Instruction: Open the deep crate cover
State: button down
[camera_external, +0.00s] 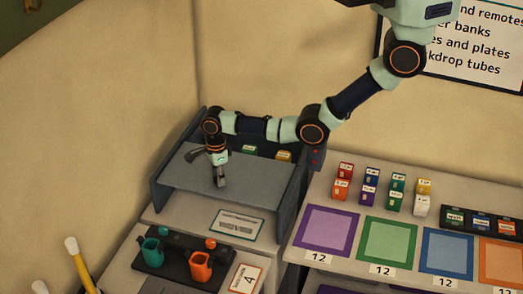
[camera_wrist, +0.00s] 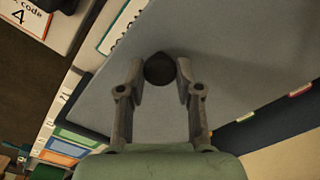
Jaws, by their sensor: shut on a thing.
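The deep crate (camera_external: 290,203) is a dark grey box at the left of the external view. Its flat grey cover (camera_external: 185,188) lies across the front of the crate top, and a gap shows behind it with green and yellow items inside. In the wrist view the cover (camera_wrist: 225,75) fills the middle. My gripper (camera_external: 221,184) points down onto the cover. In the wrist view my gripper (camera_wrist: 160,72) has its two fingers on either side of a dark round knob (camera_wrist: 160,68), shut on it. The knob is hidden in the external view.
A white label card (camera_external: 237,225) lies in front of the crate. A black holder (camera_external: 178,262) with teal and orange tools stands nearer. To the right are colored mats (camera_external: 390,243), several small colored blocks (camera_external: 398,190) and a black tray (camera_external: 480,220).

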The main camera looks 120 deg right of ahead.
jog(key=c, duration=0.8)
grip_release()
notch_tip(320, 180, up, 12)
jog(key=shift+r, duration=0.1)
